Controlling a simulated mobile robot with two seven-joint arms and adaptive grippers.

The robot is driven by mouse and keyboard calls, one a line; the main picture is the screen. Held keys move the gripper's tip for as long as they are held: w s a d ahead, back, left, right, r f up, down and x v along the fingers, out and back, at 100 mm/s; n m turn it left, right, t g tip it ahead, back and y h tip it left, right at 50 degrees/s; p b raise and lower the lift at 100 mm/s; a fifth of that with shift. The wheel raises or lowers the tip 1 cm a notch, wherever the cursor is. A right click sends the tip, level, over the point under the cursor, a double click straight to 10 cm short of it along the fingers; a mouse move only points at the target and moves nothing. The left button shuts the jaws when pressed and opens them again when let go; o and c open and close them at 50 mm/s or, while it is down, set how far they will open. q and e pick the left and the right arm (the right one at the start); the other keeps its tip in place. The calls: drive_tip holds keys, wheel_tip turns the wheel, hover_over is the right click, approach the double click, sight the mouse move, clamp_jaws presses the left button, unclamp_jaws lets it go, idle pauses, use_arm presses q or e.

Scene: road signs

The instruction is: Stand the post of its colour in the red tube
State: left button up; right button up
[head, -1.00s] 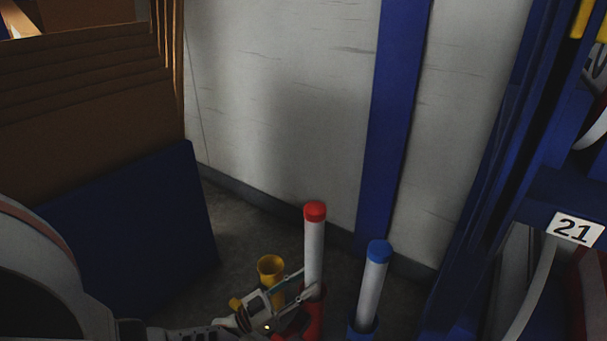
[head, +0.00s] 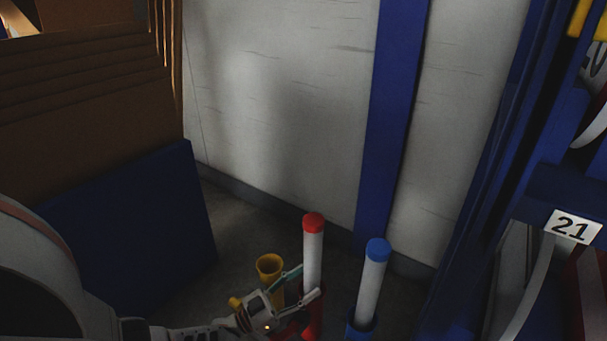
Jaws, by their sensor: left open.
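A white post with a red cap (head: 313,224) stands upright in the red tube (head: 316,322), seen in the head view at the lower middle. My left gripper (head: 309,282) is open, with its fingers close beside the post just above the tube's rim. Whether the fingers touch the post I cannot tell. The lower part of the red tube is partly hidden by the gripper and cut off by the picture's bottom edge. My right gripper is not in view.
A white post with a blue cap (head: 377,249) leans slightly in a blue tube (head: 358,332) to the right. A yellow tube (head: 270,266) stands empty behind my gripper. A blue panel (head: 135,235) and brown boards (head: 85,115) are at left, a blue rack (head: 480,200) at right.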

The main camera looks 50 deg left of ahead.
sight(305, 258)
use_arm(q)
drive_tip(key=shift+r, duration=5.1)
drive_tip(key=shift+s+f, duration=0.1)
